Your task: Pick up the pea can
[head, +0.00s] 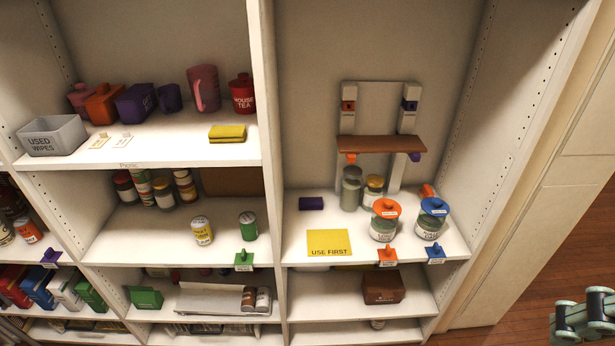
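A green can with a pale label (248,226) stands upright on the middle shelf of the left bay, near its right end. It looks like the pea can, but its lettering is too small to read. A yellow-labelled can (202,231) stands to its left, apart from it. A green clip tag (243,261) sits on the shelf edge in front of the green can. Part of my gripper (584,316), teal and dark, shows at the bottom right corner, far from the can. The frame edge cuts it off, and its fingers cannot be made out.
An upright divider (268,150) separates the green can from the right bay, which holds jars with orange (385,222) and blue (431,220) lids. Several jars and cans stand at the back left of the can's shelf. The shelf with yellow sponges (227,133) lies above.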

